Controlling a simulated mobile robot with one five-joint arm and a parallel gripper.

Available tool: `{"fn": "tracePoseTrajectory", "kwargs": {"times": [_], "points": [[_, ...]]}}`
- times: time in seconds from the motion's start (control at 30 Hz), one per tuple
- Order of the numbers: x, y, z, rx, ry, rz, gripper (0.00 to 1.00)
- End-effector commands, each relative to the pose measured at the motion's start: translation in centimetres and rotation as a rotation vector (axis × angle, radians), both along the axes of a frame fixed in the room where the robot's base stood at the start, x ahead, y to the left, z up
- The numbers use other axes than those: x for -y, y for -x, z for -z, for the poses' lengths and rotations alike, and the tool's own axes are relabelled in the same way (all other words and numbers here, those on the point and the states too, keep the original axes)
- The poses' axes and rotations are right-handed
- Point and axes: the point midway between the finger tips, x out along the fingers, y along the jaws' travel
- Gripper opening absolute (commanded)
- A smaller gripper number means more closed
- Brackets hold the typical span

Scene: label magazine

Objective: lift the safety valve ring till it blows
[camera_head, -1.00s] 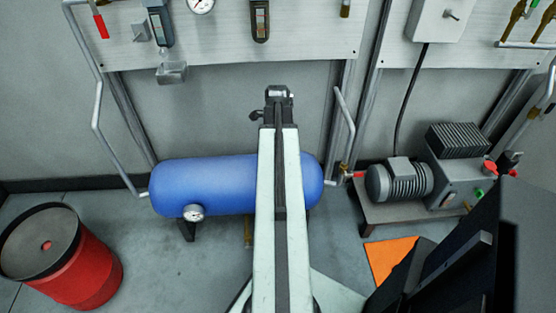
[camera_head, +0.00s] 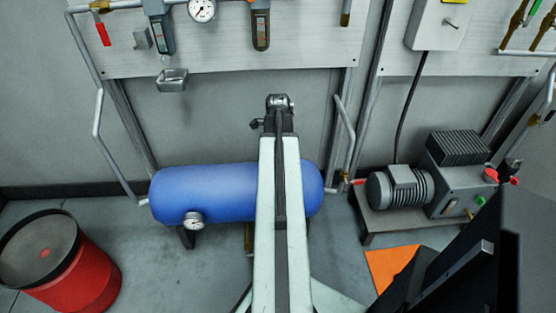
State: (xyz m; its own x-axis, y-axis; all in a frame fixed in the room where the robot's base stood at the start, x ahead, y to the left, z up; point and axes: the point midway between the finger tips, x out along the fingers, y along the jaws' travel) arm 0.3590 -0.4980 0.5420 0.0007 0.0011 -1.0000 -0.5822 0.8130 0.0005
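No safety valve or ring can be made out. The blue air tank (camera_head: 200,190) lies on its side on legs in the lower middle, with a round gauge (camera_head: 194,219) on its front. My pale arm crosses in front of the tank's right part and hides a strip of it. My arm's dark far joint shows above the tank, against the wall. The fingers of my gripper cannot be seen, so its opening and its place relative to the valve are hidden.
A red drum (camera_head: 75,275) stands at lower left. A compressor motor (camera_head: 395,188) sits on a low stand at right, with an orange mat (camera_head: 392,266) on the floor before it. Wall panels (camera_head: 215,58) carry a pressure gauge (camera_head: 202,9), filter units and pipes.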

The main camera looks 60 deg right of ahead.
Motion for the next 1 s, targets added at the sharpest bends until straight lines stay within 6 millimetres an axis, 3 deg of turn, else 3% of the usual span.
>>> {"fn": "tracePoseTrajectory", "kwargs": {"times": [0.87, 1.0], "points": [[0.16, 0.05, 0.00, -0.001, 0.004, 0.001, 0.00], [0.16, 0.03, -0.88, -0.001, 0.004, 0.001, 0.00]]}}
